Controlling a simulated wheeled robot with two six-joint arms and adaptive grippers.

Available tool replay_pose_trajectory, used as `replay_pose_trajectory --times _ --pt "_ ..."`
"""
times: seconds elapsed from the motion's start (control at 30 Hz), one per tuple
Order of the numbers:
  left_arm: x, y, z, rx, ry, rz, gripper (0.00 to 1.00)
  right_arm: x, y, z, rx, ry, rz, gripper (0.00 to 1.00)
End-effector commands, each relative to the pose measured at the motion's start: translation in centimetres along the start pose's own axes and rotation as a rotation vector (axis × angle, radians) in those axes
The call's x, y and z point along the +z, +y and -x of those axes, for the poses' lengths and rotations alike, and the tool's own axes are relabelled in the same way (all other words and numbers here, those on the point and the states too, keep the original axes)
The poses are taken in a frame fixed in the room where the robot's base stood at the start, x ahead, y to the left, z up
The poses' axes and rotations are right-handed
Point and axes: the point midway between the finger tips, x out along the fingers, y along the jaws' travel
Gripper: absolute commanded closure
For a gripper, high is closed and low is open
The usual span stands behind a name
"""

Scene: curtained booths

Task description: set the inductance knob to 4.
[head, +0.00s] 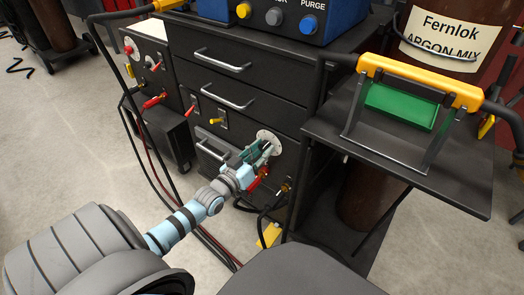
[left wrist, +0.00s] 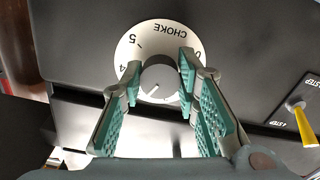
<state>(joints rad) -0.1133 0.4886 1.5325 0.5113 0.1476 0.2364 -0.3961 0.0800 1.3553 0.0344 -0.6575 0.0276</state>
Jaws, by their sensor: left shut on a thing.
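The inductance knob is the grey round knob (left wrist: 160,82) on a white dial plate marked CHOKE (left wrist: 160,32). In the head view the white dial plate (head: 265,136) sits low on the dark machine's front panel. The left wrist view shows the dial upside down, with 5, 4 and 0 readable; the other numbers are hidden by my fingers. A pale pointer line on the knob points to the lower left, not at the 4. My left gripper (left wrist: 159,84) has its teal fingers on both sides of the knob, shut on it. My right gripper is not in view.
A yellow step switch (left wrist: 303,122) is beside the dial on the panel. A red connector (head: 258,179) and a cable plug (head: 286,187) are just below my left gripper. A dark side shelf (head: 465,193) juts out at the right. Cables hang at left.

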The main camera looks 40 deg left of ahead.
Motion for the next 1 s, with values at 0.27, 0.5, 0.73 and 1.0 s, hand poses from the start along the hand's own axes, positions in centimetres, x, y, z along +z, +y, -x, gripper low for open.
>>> replay_pose_trajectory --times 0.27,0.5,0.73,1.0 --pt "0.0 -0.1 0.0 -0.002 -0.002 -0.079 0.99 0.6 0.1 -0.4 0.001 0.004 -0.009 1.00" --pt "-0.1 -0.1 0.1 -0.002 -0.003 -0.247 0.99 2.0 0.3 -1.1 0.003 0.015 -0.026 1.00" --pt "-0.2 -0.1 0.1 -0.002 -0.004 -0.454 0.99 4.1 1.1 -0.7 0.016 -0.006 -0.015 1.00" --pt "-0.2 -0.2 0.1 -0.001 -0.004 -0.673 0.99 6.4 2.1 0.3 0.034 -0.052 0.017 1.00"
